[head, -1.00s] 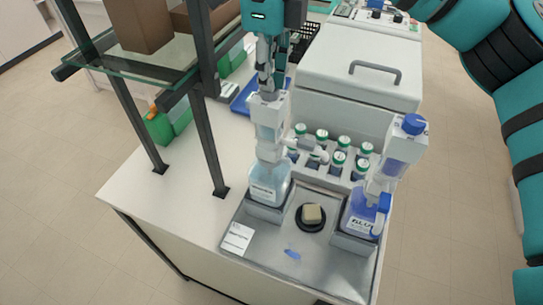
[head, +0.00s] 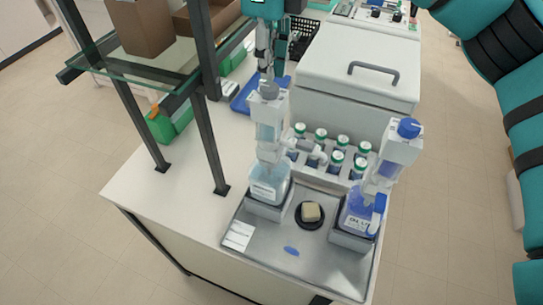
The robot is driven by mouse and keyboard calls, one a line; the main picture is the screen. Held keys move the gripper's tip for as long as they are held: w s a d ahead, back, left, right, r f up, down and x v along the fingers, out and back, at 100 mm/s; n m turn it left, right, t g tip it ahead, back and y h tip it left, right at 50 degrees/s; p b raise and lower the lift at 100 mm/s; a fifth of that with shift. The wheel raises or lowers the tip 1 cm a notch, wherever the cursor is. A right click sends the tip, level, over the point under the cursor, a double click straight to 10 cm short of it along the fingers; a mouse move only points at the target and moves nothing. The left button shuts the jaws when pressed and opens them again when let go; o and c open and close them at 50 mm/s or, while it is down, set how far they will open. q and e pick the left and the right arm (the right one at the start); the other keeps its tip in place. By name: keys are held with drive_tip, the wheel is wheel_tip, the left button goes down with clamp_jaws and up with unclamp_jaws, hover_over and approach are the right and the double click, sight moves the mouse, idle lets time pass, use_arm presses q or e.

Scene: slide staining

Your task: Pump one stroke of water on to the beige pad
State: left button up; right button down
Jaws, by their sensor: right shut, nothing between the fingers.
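The water dispenser is a clear bottle (head: 269,183) with pale liquid, a white pump body (head: 268,130) and a grey top knob (head: 269,90). It stands upright in a holder at the left of the metal tray. Its spout points right, over the tray side. The beige pad (head: 311,212) is a small block on a round black dish in the tray's middle. Whether it is wet cannot be seen. My right gripper (head: 265,72) is shut and empty, pointing down just above or behind the grey knob; whether they touch is unclear. My left gripper is not in view.
A blue-filled dispenser (head: 361,211) with a blue knob stands at the tray's right. Several green-capped bottles (head: 337,160) sit in a rack behind. A white lidded box (head: 358,80) and a dark-framed glass shelf (head: 130,65) flank my gripper. A blue mark (head: 291,251) lies on the tray (head: 270,262).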

wheel_tip(320, 180, up, 5)
drive_tip(key=p, duration=0.3)
drive_tip(key=shift+p, duration=0.4)
idle(0.5)
